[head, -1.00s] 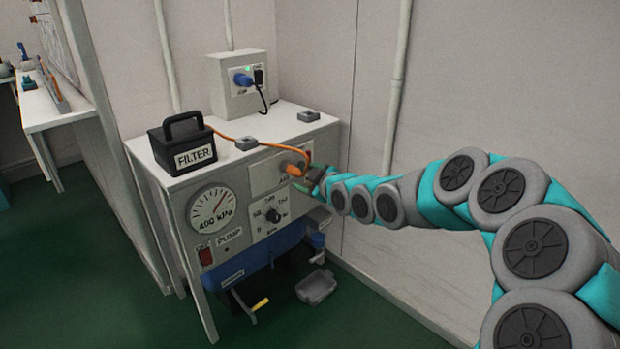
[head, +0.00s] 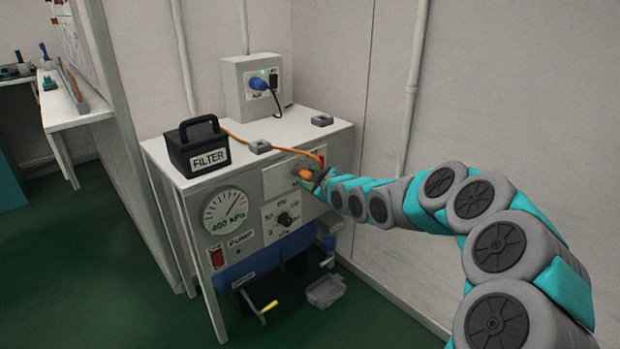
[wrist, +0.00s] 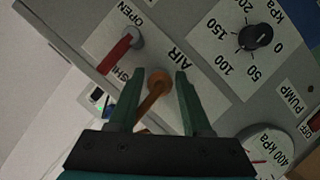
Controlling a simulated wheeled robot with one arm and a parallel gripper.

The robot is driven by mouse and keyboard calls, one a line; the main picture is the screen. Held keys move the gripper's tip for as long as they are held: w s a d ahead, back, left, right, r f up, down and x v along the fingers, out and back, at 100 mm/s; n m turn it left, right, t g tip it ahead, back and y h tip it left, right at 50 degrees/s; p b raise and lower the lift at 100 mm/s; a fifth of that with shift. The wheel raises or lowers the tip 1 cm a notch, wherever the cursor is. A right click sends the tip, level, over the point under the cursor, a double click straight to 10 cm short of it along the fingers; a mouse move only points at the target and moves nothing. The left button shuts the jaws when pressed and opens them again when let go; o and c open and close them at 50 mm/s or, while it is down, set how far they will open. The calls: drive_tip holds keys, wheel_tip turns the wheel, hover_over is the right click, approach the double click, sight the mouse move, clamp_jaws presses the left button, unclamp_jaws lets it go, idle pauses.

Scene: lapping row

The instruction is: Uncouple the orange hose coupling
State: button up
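The orange hose coupling (head: 305,173) sits on the upper right of the pump cabinet's front panel, with an orange hose (head: 236,137) leading from it over the top. In the wrist view the coupling (wrist: 157,84) lies below the AIR label, between my gripper's green fingertips. My gripper (wrist: 156,80) is open, with a gap on each side of the coupling. In the head view my gripper (head: 320,180) is right at the coupling and partly hides it. A red valve lever (wrist: 119,52) is left of the coupling, near the OPEN and SHUT labels.
The black filter box (head: 197,148) stands on the cabinet top (head: 190,176). A pressure dial knob (wrist: 256,36) and a 400 kPa gauge (head: 226,210) are on the panel. A grey tray (head: 325,290) is on the floor. The wall is close behind.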

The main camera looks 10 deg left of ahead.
clamp_jaws()
drive_tip(key=shift+s+d+b, duration=0.85)
drive_tip(key=shift+d+b, duration=0.1)
drive_tip(key=shift+d, duration=0.2)
idle(0.5)
idle(0.4)
drive_tip(key=shift+s+d+b, duration=0.65)
drive_tip(key=shift+s+d, duration=0.6)
drive_tip(key=shift+d, duration=0.3)
